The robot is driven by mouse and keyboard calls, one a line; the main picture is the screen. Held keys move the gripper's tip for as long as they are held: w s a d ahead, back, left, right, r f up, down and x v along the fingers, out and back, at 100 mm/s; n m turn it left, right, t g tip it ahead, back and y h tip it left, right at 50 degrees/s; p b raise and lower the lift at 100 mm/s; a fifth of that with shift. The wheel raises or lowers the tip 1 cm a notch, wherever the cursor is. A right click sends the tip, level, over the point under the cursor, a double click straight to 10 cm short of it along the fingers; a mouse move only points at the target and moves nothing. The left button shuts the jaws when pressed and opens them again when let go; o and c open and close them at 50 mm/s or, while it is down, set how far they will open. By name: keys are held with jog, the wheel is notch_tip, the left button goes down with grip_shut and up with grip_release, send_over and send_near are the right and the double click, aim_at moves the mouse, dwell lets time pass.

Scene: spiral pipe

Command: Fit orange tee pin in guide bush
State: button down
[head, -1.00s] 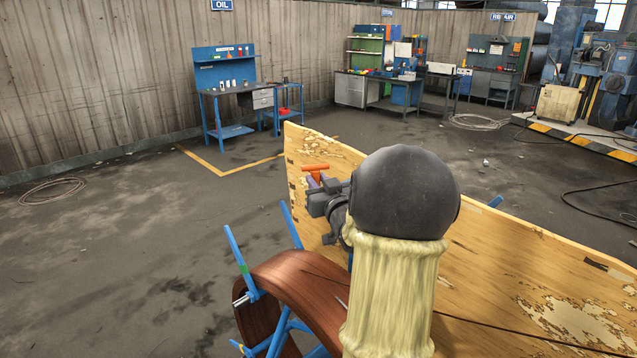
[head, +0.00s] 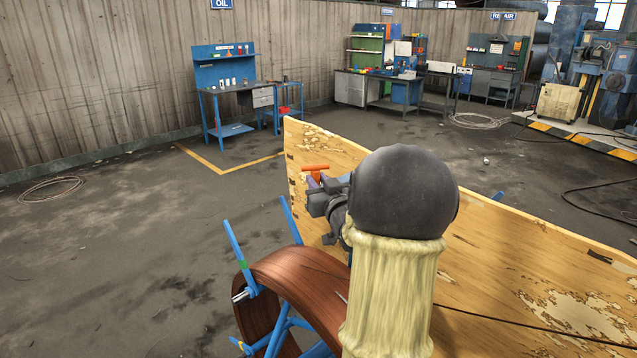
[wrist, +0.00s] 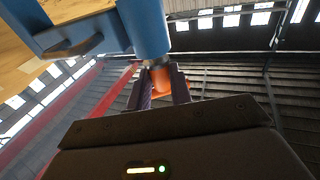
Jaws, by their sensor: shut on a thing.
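The orange tee pin (head: 315,167) shows its crossbar just above my gripper (head: 316,182) in the head view, in front of the wooden board (head: 500,255). In the wrist view the pin's orange body (wrist: 160,78) sits between the two dark fingers of my gripper (wrist: 165,85), which is shut on it. A blue tube (wrist: 147,27), probably the guide bush, lies straight beyond the pin, joined to a blue bracket (wrist: 75,38). A short metallic part shows between pin and tube. I cannot tell whether the pin's tip is inside the tube. The tube is hidden in the head view.
A curved brown wooden band (head: 300,285) and blue rods (head: 238,258) stand left of my arm, close to it. Blue workbenches (head: 232,100) stand far back along the wall. The floor at left is clear apart from a coiled cable (head: 52,190).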

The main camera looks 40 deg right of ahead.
jog(key=shift+f+b, duration=0.4)
jog(key=shift+f, duration=0.05)
jog(key=c, duration=1.2)
grip_release()
jog(key=b+v, duration=0.5)
jog(key=v, duration=1.2)
jog(key=shift+s, duration=0.2)
